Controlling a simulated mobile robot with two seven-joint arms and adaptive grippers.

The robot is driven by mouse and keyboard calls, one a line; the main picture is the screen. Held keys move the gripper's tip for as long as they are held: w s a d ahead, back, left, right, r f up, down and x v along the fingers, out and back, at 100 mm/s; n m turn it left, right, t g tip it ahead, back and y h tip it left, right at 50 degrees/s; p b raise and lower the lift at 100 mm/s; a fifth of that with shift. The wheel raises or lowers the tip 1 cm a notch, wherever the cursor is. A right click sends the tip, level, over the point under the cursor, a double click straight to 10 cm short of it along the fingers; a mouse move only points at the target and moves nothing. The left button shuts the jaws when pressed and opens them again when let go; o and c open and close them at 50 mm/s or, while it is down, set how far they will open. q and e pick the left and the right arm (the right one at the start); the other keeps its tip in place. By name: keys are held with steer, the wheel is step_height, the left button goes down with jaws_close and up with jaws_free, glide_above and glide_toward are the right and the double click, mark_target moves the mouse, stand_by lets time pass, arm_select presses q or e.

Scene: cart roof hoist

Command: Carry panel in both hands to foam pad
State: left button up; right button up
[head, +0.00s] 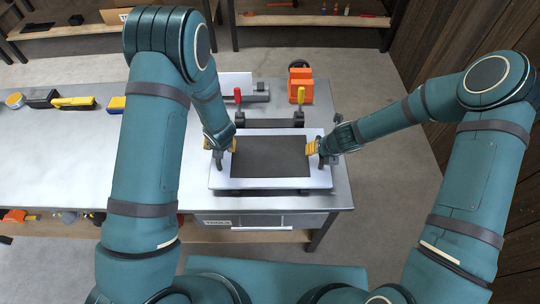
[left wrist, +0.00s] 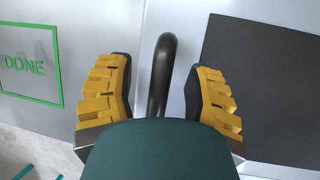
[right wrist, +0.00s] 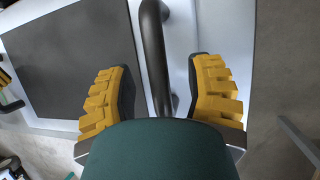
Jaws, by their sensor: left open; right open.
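The panel (head: 220,178) is a white plate with a dark grey rectangle in its middle, lying flat at the table's right part. It has a dark bar handle on each side. My left gripper (head: 225,146) is open, with its yellow fingers on either side of the left handle (left wrist: 160,75). My right gripper (head: 320,148) is open, with its fingers on either side of the right handle (right wrist: 155,60). The fingers appear apart from both bars. I cannot pick out the foam pad for certain; my left arm hides part of the table.
A red-handled clamp (head: 238,96) and a yellow-handled clamp (head: 300,97) stand behind the panel, near an orange object (head: 300,80). A green DONE frame (left wrist: 30,65) shows left of the panel. Several tools lie at the back left. The table's left part (head: 60,150) is mostly clear.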

arm_select(q)
steer(key=shift+o, duration=0.2)
arm_select(e)
steer(key=shift+o, duration=0.3)
arm_select(q)
jaws_close()
arm_select(e)
jaws_close()
arm_select(q)
steer(key=shift+r, duration=0.15)
arm_select(e)
steer(key=shift+r, duration=0.15)
